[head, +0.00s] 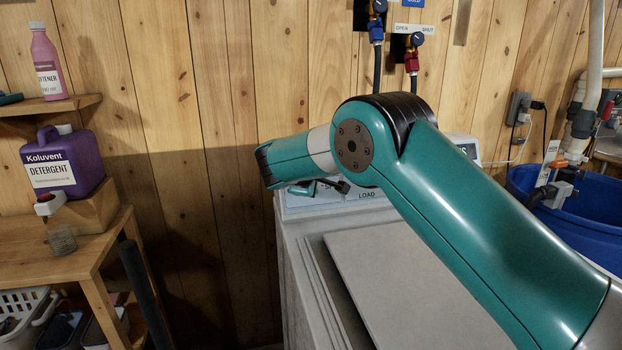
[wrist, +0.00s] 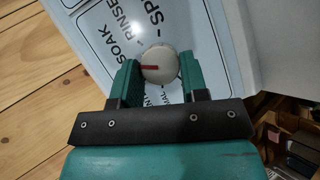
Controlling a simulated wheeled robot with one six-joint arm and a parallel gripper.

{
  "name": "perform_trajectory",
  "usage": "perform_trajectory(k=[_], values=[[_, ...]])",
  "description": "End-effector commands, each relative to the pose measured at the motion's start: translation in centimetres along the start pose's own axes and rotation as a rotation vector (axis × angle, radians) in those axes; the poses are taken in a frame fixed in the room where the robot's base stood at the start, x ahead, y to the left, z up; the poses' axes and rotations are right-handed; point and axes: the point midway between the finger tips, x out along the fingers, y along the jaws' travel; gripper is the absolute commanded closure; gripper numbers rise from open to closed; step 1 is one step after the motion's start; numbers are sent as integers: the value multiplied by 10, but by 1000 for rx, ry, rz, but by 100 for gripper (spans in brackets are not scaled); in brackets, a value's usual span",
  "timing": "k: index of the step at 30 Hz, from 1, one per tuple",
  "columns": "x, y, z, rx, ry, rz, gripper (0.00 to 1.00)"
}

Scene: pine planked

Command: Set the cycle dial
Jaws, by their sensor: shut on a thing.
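The cycle dial (wrist: 160,64) is a round, off-white knob with a red pointer mark, on the washer's pale blue control panel (wrist: 92,22). In the wrist view my gripper (wrist: 158,74) has one green finger on each side of the dial and is shut on it. The red mark points left in that view. Labels around the dial read SOAK, RINSE and SP..., with others partly covered by the fingers. In the head view my arm hides the dial, and only the tip of my gripper (head: 325,187) shows over the panel, near the word LOAD.
The washer's closed lid (head: 415,275) lies below my arm. A wooden shelf unit (head: 75,262) with a purple detergent jug (head: 75,165) stands at left. A blue bin (head: 578,212) is at right. Hoses with blue and red taps (head: 412,58) hang on the plank wall.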

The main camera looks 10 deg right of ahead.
Motion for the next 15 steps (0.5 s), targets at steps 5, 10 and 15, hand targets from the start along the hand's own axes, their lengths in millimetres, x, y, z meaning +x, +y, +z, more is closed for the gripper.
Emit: perform_trajectory(k=[5, 10, 15], values=[[0, 3, 2, 147, 6, -79, 83], [1, 3, 2, 285, 13, -152, 83], [2, 4, 3, 404, 20, -215, 83]])
